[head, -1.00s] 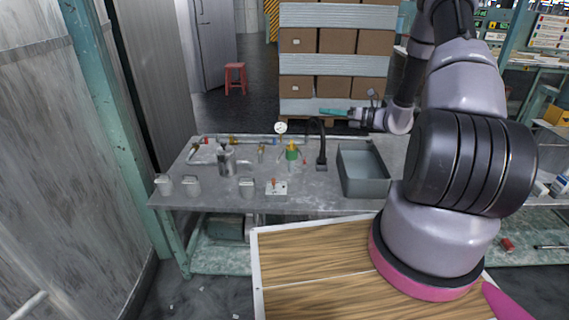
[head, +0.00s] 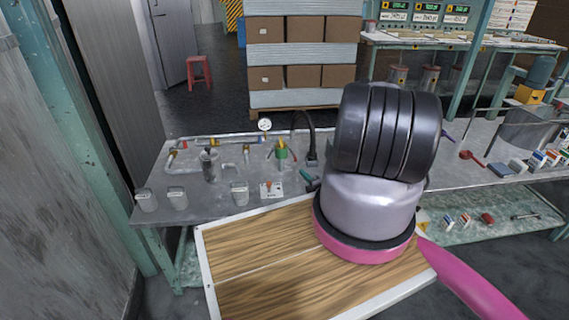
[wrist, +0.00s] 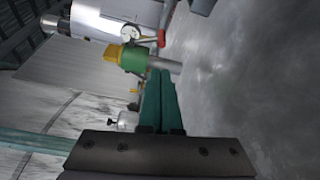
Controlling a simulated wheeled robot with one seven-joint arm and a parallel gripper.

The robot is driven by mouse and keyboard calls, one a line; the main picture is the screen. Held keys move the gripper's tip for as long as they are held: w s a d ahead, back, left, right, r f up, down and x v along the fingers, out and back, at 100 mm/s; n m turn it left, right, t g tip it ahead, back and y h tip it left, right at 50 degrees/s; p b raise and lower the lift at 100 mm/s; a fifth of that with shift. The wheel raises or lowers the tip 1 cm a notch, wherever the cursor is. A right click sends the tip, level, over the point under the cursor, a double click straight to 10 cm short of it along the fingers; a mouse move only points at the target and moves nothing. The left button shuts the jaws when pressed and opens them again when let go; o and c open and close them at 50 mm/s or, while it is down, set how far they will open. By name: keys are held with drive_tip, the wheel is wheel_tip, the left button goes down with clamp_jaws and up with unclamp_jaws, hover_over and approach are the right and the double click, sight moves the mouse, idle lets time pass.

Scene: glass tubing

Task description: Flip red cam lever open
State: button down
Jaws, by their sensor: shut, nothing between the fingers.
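A green coupling with a yellow top (head: 282,150) stands on the metal table. A red lever (head: 294,155) shows at its right side. In the wrist view the green body (wrist: 132,60) lies sideways, and a red lever (wrist: 161,38) shows beside it. My gripper (head: 304,174) is low over the table, to the right of and nearer than the coupling. Its teal fingers (wrist: 160,74) are shut and empty. In the wrist view their tips overlap the grey pipe (wrist: 167,65) below the green body; I cannot tell whether they touch.
A pressure gauge (head: 264,125) and a black hose (head: 309,140) stand behind the coupling. My arm hides the table to the right.

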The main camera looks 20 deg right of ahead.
sight(292, 153)
drive_tip(key=shift+a, duration=0.1)
drive_tip(key=w, duration=1)
drive_tip(key=shift+a+f, duration=0.2)
drive_tip(key=shift+f, duration=0.15)
